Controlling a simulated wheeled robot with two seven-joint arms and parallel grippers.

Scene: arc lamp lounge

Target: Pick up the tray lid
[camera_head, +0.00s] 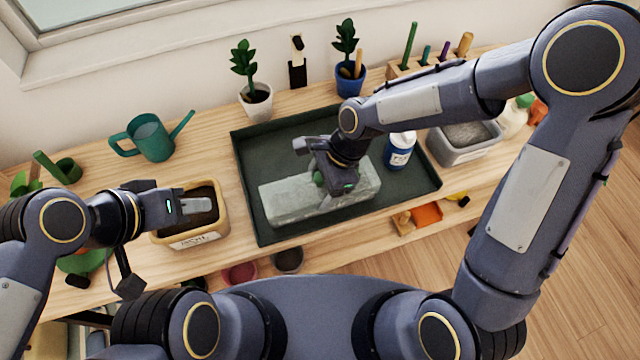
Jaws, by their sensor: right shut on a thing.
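The tray lid (285,202) is a long, pale grey, translucent cover inside the dark green tray (256,236), towards its front left. My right gripper (318,180) comes down from above onto the lid's top, right of its middle, and is shut on it. A bit of green shows at the grip, and the wrist hides most of the contact. I cannot tell whether the lid touches the tray floor. My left gripper (208,204) is over the yellow soil box (190,240), apart from the lid. Its finger opening is not clear from this angle.
A white and blue bottle (400,152) stands in the tray, right of the lid. A grey bin (464,150) is right of the tray. Two potted plants (256,98) (350,80) stand behind it. A teal watering can (152,140) is at the left.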

